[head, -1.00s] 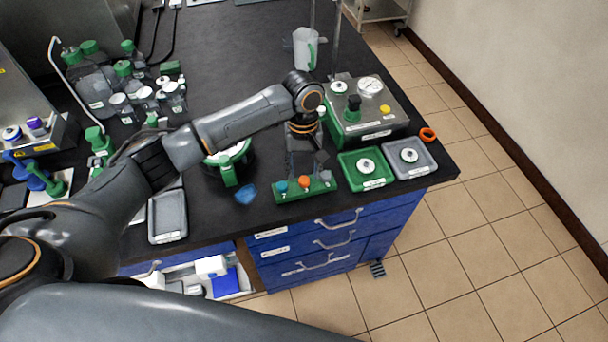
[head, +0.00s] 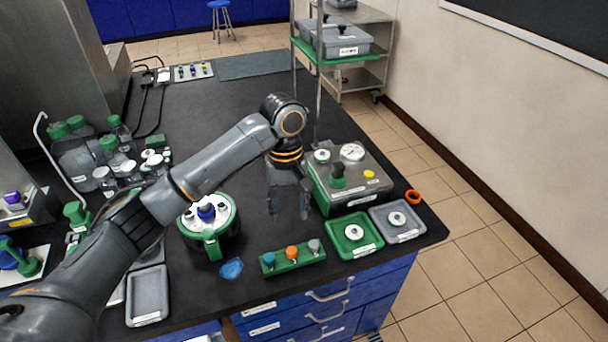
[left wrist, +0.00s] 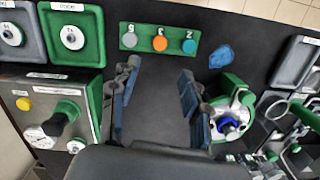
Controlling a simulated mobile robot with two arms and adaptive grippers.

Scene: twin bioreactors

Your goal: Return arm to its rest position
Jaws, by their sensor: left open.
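My left arm (head: 220,158) reaches in from the left over the black bench. My left gripper (head: 290,212) points down above bare bench top, between the green-and-white round vessel and the grey gauge box. In the left wrist view its two fingers (left wrist: 158,105) stand wide apart with nothing between them. My right gripper is not in either view.
Close by are the round vessel (head: 212,243), the gauge box (head: 377,188), a green rack (head: 293,260) with coloured knobs, a green tray (head: 376,248) and a grey tray (head: 420,230). Glass bottles (head: 75,160) crowd the left. The bench's back middle is clear.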

